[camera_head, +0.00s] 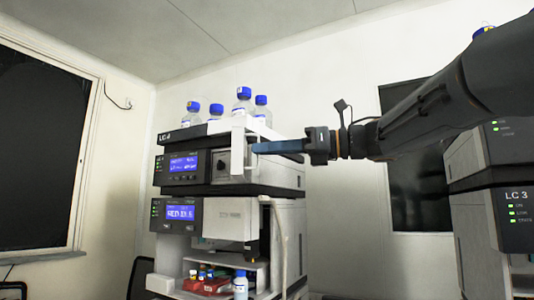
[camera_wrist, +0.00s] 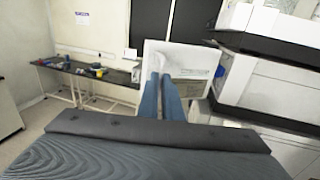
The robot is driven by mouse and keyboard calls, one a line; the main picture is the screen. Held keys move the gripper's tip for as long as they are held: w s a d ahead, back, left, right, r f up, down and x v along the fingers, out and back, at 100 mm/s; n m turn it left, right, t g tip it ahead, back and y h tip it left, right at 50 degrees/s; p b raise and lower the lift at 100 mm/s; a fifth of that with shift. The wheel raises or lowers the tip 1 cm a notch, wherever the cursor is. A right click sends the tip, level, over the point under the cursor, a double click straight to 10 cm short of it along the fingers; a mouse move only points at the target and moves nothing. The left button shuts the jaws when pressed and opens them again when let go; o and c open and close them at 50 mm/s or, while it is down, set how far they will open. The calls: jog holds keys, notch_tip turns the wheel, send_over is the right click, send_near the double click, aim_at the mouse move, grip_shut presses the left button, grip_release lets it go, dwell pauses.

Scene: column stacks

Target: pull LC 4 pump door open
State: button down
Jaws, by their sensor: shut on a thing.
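The LC 4 stack (camera_head: 205,190) stands left of centre in the head view. Its white pump door (camera_head: 238,150) stands out from the upper unit's front, apparently ajar, with a dark recess beside it. My gripper (camera_head: 256,147) reaches in from the right, its blue fingers at the door's edge. In the wrist view, my gripper (camera_wrist: 161,77) is shut on the white door panel (camera_wrist: 195,60), which lies between and beyond the fingertips. The exact contact and the hinge are hidden.
Several blue-capped bottles (camera_head: 243,103) stand on top of the LC 4 stack. Another bottle (camera_head: 240,285) stands on its lower shelf. The LC 3 stack (camera_head: 515,205) is at the right. A bench (camera_wrist: 95,72) with small items lies beyond open floor.

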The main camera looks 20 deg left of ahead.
jog(key=shift+r, duration=0.1)
jog(key=c, duration=1.9)
grip_release()
jog(key=shift+w, duration=0.15)
jog(key=shift+c, duration=0.2)
jog(key=w+d+b, duration=0.1)
jog(key=d+b, duration=0.2)
jog(key=d, duration=0.4)
jog(key=shift+d, duration=0.35)
